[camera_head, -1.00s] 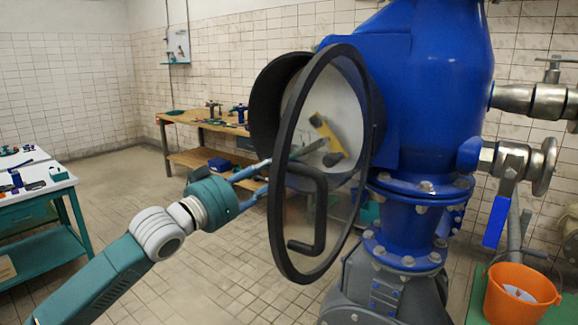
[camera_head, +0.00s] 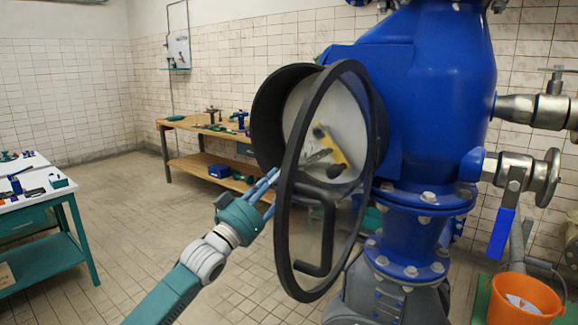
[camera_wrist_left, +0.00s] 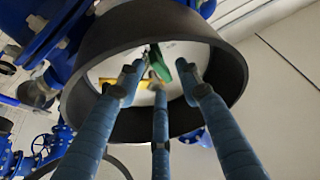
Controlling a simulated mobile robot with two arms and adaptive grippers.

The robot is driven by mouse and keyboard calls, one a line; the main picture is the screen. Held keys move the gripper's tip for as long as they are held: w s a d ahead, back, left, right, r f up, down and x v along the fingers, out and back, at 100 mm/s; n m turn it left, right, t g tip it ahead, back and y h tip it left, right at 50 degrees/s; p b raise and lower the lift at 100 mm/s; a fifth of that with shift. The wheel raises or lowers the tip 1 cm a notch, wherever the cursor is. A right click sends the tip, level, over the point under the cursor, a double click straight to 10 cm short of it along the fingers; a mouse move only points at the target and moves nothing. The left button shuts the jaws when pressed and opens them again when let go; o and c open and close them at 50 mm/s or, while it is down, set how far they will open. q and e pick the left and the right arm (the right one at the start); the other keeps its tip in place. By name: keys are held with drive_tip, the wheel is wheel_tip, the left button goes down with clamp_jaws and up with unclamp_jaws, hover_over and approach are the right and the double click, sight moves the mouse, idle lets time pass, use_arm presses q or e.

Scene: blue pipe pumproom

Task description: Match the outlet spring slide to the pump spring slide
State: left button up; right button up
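A round black housing (camera_head: 266,118) on the blue pump has a pale face inside, with a yellow piece (camera_head: 332,150) mounted on it. In the left wrist view the yellow piece (camera_wrist_left: 122,88) shows beside a green piece (camera_wrist_left: 187,80). I cannot tell which part is a spring slide. My left gripper (camera_head: 316,158) reaches into the housing mouth, its grey fingertips seen through the door glass. In the wrist view its three blue fingers (camera_wrist_left: 158,88) are spread, with nothing clearly held; contact with the pieces cannot be told. My right gripper is out of view.
The housing's glass door (camera_head: 335,225), with black rim and handle, stands open just right of my left arm. A wooden bench (camera_head: 195,128) is behind, a teal table (camera_head: 35,210) at left. An orange bucket (camera_head: 525,298) stands lower right.

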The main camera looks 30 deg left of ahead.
use_arm(q)
drive_tip(key=shift+p+x, duration=0.4)
drive_tip(key=shift+x, duration=1.5)
drive_tip(key=shift+d, duration=0.1)
clamp_jaws()
